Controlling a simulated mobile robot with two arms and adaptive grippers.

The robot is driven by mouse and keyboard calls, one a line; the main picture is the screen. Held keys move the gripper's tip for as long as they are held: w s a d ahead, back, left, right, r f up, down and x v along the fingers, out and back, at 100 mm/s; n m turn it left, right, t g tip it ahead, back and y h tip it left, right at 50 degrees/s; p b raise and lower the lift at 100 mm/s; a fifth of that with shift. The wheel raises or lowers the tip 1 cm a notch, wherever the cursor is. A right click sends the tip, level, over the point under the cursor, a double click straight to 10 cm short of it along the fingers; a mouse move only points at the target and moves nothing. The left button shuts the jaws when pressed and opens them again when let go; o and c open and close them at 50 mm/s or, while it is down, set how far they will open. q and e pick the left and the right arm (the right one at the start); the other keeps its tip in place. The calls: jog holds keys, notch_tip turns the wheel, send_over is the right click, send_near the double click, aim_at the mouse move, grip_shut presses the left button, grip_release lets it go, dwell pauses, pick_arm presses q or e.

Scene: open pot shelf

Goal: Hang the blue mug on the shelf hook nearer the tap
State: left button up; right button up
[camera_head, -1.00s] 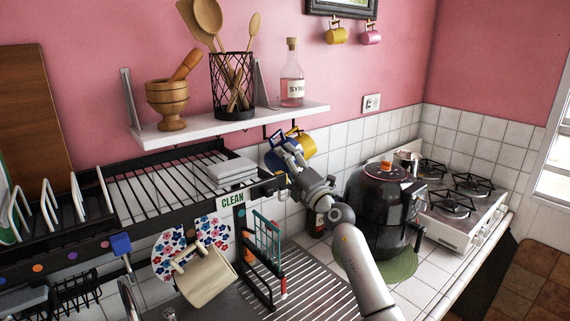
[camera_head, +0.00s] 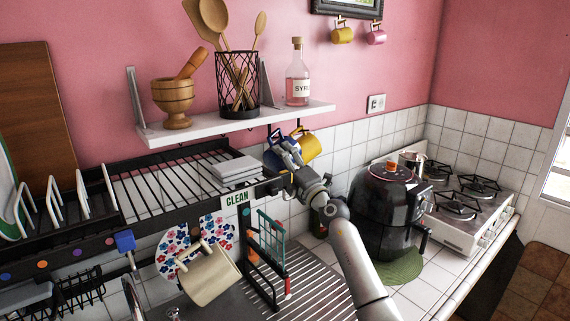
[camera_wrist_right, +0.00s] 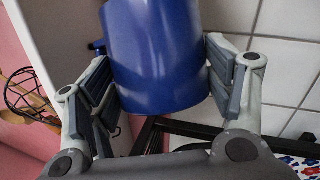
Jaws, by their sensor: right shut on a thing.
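The blue mug (camera_head: 274,157) is under the right end of the white wall shelf (camera_head: 240,119), partly hidden by my right gripper (camera_head: 288,155). In the right wrist view the blue mug (camera_wrist_right: 155,50) fills the space between the fingers of my right gripper (camera_wrist_right: 162,75), which are shut on its sides. A yellow mug (camera_head: 308,149) is close beside it on the right, below the shelf end. A dark hook (camera_head: 269,128) shows under the shelf above the blue mug. I cannot tell whether the mug's handle touches a hook. My left gripper is not in view.
A syrup bottle (camera_head: 298,78), a utensil basket (camera_head: 238,88) and a mortar (camera_head: 174,103) stand on the shelf. A black dish rack (camera_head: 150,195) is below, with a cream mug (camera_head: 210,277) at its front. A black air fryer (camera_head: 388,215) stands right of my arm.

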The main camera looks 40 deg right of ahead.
dwell(0.4)
jog(key=shift+w+d+f+b, duration=0.1)
jog(key=shift+w+f+b, duration=0.1)
jog(key=shift+w+b, duration=0.15)
jog(key=shift+w+d+f+b, duration=0.1)
jog(key=shift+w+f+b, duration=0.1)
jog(key=shift+w, duration=0.25)
jog(key=shift+a, duration=0.1)
jog(key=o, duration=1.4)
jog(key=shift+c, duration=0.2)
jog(key=shift+f, duration=0.1)
jog(key=shift+s, duration=0.1)
jog(key=v, duration=1.2)
